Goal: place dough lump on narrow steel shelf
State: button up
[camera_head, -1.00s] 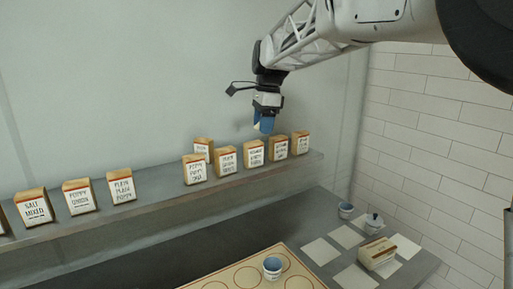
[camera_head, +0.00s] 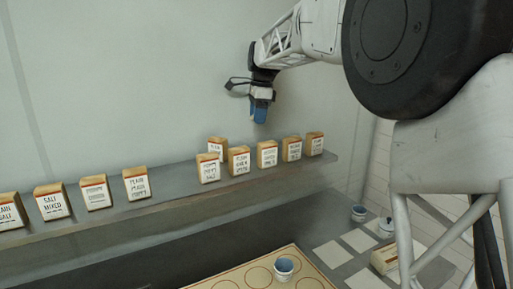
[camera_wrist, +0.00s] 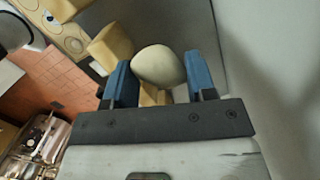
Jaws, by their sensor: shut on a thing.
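My gripper (camera_head: 260,112) is in the air above and behind the right part of the narrow steel shelf (camera_head: 165,205), close to the back wall. In the wrist view its two blue fingers are shut on a pale, rounded dough lump (camera_wrist: 158,66). The fingers hide the lump in the head view. The shelf runs along the wall and carries two groups of paper bags, with a bare gap between them. A bag (camera_wrist: 110,48) shows beside and below my left finger in the wrist view.
Bags stand at the shelf's left (camera_head: 52,201) and right (camera_head: 239,160). Below are a board with circles (camera_head: 232,280), a blue-white cup (camera_head: 283,268) on it, another cup (camera_head: 358,213), pale squares (camera_head: 332,253) and a box (camera_head: 385,259). A tiled wall closes the right side.

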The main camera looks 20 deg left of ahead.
jog(key=shift+w+a+f, duration=0.15)
jog(key=shift+w+a, duration=0.05)
send_over(255, 155)
jog(key=shift+d+f, duration=0.2)
jog(key=shift+f, duration=1.75)
jog(key=shift+d+f, duration=0.15)
jog(key=shift+f, duration=1.75)
jog(key=shift+f, duration=1.45)
jog(key=shift+w+a+f, duration=0.15)
jog(key=shift+f, duration=0.15)
jog(key=o, duration=0.9)
jog(key=shift+f, duration=0.1)
